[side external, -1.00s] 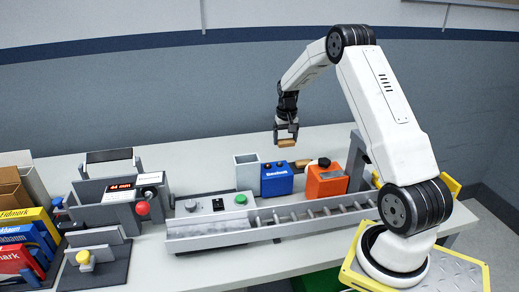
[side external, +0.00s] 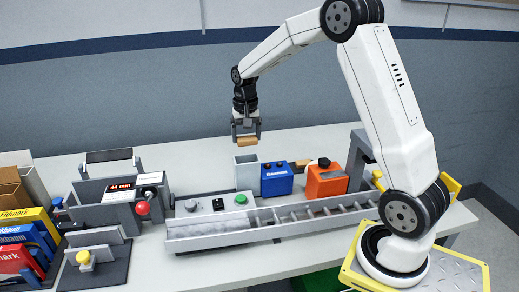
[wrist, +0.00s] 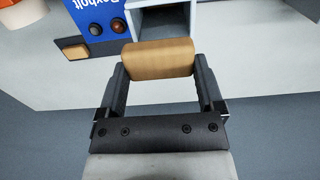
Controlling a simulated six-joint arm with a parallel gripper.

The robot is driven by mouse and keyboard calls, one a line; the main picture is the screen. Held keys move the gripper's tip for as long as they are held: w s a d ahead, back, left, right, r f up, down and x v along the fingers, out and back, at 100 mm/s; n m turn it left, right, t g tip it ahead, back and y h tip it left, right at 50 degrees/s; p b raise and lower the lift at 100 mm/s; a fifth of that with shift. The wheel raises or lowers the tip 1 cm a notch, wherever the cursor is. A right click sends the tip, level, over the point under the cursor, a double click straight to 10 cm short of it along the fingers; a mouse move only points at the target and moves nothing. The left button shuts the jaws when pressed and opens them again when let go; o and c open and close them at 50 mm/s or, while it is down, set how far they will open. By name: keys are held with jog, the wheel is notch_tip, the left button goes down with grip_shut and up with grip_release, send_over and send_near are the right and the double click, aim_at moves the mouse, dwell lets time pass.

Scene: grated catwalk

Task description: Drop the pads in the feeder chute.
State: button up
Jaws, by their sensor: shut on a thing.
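My gripper (side external: 246,136) is shut on a tan pad (side external: 247,141) and holds it in the air just above the grey open-topped box that looks like the feeder chute (side external: 246,172). In the wrist view the pad (wrist: 160,57) spans the two fingers of my gripper (wrist: 159,68), and the chute's open mouth (wrist: 163,14) shows just beyond it. The pad is apart from the chute in the side view. Another tan piece (wrist: 75,47), with a dark edge, lies behind the blue box; it partly shows in the side view too.
A blue box (side external: 276,180) stands close beside the chute on the right, then an orange box (side external: 326,181). A grey roller conveyor (side external: 310,218) runs in front. A control panel (side external: 213,204) with buttons is at its left end. The table behind the chute is clear.

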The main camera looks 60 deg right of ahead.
jog(key=shift+a+r, duration=0.1)
jog(key=shift+a, duration=0.15)
jog(key=shift+f, duration=2.3)
jog(key=o, duration=0.9)
jog(key=shift+r, duration=0.1)
